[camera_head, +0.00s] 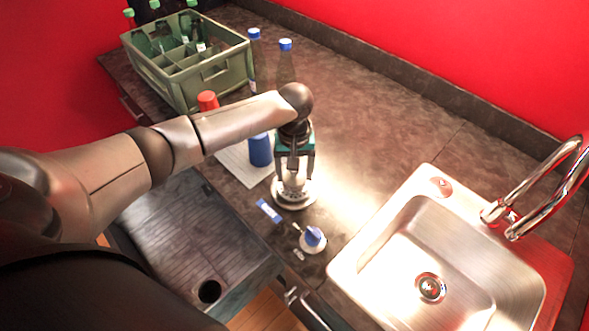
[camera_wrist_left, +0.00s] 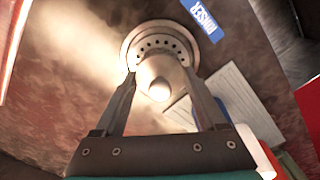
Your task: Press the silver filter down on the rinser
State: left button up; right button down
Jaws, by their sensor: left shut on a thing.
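The rinser (camera_head: 295,201) is a round silver base on the counter near its front edge. It also shows in the left wrist view (camera_wrist_left: 128,48), with a ring of dark holes around its middle. The silver filter (camera_wrist_left: 159,89) is a rounded metal piece at the rinser's centre, between my left fingers. My left gripper (camera_head: 293,178) points down over the rinser and is shut on the silver filter; its fingers also show in the wrist view (camera_wrist_left: 160,84). I cannot tell how far down the filter sits. My right gripper is not in view.
A blue label (camera_head: 268,210) and a white disc with a blue top (camera_head: 313,238) are close in front. The sink (camera_head: 385,245) is right.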

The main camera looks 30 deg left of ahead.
pick_arm(q)
jog(key=shift+f, duration=0.8)
dwell(1.9)
notch_tip(320, 180, up, 6)
jog(key=p, duration=0.7)
jog(key=shift+r, duration=0.25)
jog(key=shift+r+p, duration=1.3)
jog(key=shift+p, duration=0.05)
